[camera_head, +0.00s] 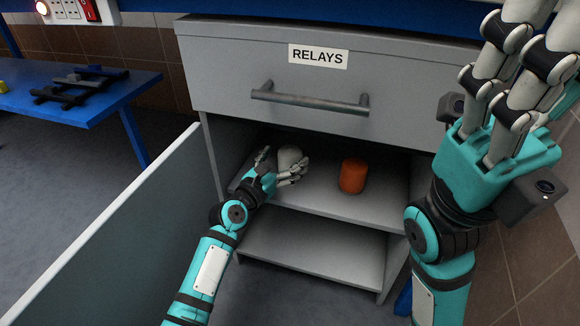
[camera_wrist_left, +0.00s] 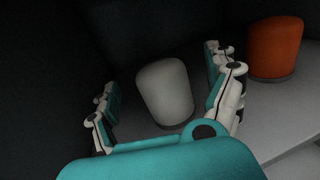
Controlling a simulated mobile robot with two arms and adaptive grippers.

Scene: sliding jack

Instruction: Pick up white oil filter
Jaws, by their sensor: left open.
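The white oil filter (camera_head: 289,157) stands upright on the upper shelf inside the open cabinet, to the left of an orange filter. My left gripper (camera_head: 279,169) is open in front of it, and its palm hides the filter's lower part in the head view. In the left wrist view the white filter (camera_wrist_left: 166,92) stands between the spread fingers of my left gripper (camera_wrist_left: 168,98), with gaps visible on both sides. My right gripper (camera_head: 522,75) is raised at the upper right, empty, its fingers pointing up and spread apart.
An orange filter (camera_head: 353,176) stands on the same shelf (camera_head: 315,200) to the right; it also shows in the left wrist view (camera_wrist_left: 275,48). A closed drawer (camera_head: 330,80) labelled RELAYS is above. The open door (camera_head: 115,235) stands left. The lower shelf (camera_head: 310,250) is empty.

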